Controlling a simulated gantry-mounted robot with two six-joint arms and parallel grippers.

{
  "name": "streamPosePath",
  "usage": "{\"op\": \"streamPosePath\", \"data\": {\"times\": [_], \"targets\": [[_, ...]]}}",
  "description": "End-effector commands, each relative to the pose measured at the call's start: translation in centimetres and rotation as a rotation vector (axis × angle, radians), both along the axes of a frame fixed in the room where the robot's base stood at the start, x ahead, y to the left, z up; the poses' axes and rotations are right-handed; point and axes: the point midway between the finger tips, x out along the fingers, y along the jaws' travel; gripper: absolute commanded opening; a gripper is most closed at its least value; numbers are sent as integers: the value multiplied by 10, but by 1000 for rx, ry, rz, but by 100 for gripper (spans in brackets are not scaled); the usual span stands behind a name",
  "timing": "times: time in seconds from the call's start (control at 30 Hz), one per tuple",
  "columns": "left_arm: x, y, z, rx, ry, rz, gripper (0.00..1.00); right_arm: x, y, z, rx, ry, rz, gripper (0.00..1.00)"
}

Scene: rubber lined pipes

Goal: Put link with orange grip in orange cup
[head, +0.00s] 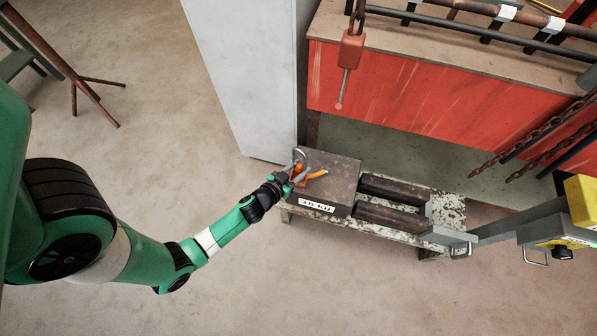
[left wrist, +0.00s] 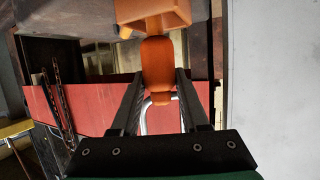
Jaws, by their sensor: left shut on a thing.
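My left gripper (head: 286,179) is over the left end of the dark block. It is shut on the orange grip (left wrist: 158,65) of the link, which sits between the two fingers in the left wrist view. A curved silver metal part (left wrist: 146,116) of the link shows below the grip. The link's silver ring shows in the head view (head: 299,154). A box-shaped orange piece (left wrist: 153,12) is right above the grip in the left wrist view; I cannot tell whether it is the orange cup or part of the link. My right gripper is not in view.
The dark block (head: 337,172) with a white label rests on a low, worn bench (head: 447,209) beside two dark bars (head: 390,217). A tall grey cabinet (head: 243,75) and a red workbench (head: 415,92) stand behind. Chains (head: 535,137) hang at right. The floor at front is clear.

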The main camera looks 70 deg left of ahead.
Motion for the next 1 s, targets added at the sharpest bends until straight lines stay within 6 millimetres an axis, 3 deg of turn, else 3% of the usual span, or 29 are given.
{"op": "streamPosePath", "data": {"times": [0.17,0.33,0.73,0.77,0.9,1.0], "targets": [[0,5,-4,0,0,2,0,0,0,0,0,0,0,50],[0,4,-37,0,-1,-1,0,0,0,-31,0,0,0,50],[0,4,-40,-1,-2,-1,0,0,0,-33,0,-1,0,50],[0,4,-38,-1,-1,-1,50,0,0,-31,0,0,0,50],[0,4,-38,-1,0,0,75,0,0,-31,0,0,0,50],[0,4,-38,-1,0,0,75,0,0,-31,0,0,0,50]]}}
